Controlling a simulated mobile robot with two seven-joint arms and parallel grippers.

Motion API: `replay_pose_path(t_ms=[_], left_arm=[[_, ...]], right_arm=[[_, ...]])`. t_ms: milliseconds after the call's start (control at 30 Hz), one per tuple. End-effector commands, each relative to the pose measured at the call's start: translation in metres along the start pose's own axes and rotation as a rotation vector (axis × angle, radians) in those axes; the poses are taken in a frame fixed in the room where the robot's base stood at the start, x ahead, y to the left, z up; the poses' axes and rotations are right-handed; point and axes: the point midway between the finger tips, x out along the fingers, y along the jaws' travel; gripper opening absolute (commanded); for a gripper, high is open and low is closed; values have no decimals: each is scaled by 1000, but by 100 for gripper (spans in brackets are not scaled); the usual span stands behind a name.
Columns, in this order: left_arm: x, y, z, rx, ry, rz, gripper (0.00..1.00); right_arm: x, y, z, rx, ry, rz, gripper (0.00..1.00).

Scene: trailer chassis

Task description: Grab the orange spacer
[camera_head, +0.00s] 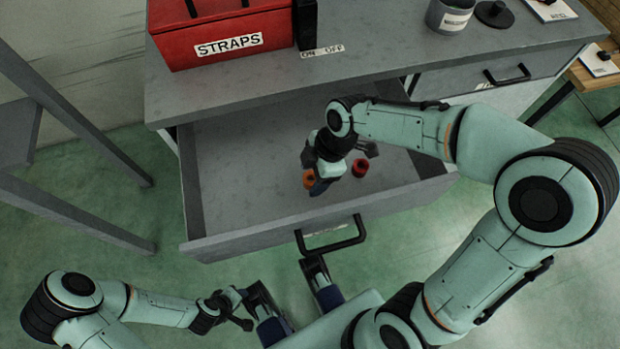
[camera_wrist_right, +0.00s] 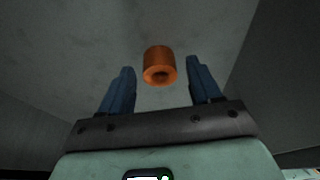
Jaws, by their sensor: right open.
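The orange spacer (camera_head: 309,179) lies on the floor of the open drawer (camera_head: 230,160), partly hidden by my right gripper (camera_head: 318,187). In the right wrist view, the orange spacer (camera_wrist_right: 160,62) is a short cylinder with a hole in its near end. It shows in the gap between the blue fingers of my open right gripper (camera_wrist_right: 160,72), with room on both sides. How far it is from the fingertips in depth is hard to tell. My left gripper (camera_head: 284,278) has its fingers apart, in front of the drawer and near its handle.
A red spacer (camera_head: 360,167) lies in the drawer just right of the orange one. The drawer handle (camera_head: 330,236) and front wall stand close by. A red STRAPS box (camera_head: 220,35) and a grey can (camera_head: 449,15) are on the worktop above.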

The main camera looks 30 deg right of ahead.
Motion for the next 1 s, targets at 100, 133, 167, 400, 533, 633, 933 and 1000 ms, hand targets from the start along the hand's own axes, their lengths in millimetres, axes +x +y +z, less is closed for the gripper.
replay_pose_path(t_ms=[100, 133, 167, 400, 533, 633, 933, 1000], left_arm=[[2, -1, -3, -1, 9, 0, 35], [2, -1, -4, -1, 9, 0, 35], [2, -1, -4, -1, 10, 0, 35], [1, 0, -3, -1, 9, 0, 35], [1, 0, -3, 0, 9, 0, 35], [1, 0, -3, 0, 8, 0, 35], [-2, 1, 1, 1, -3, 1, 35], [-5, 2, 5, 2, -12, 1, 35]], right_arm=[[6, 0, 0, 0, 1, 1, 63], [6, 0, 0, 0, 1, 1, 63], [6, 0, 0, 0, 1, 1, 63], [5, 0, 0, 0, 1, 1, 27], [5, 0, 0, 0, 1, 1, 0], [5, 0, 0, 0, 2, 2, 0], [-5, 1, -3, 0, 2, 4, 0], [-12, 1, -6, -1, 3, 6, 0]])
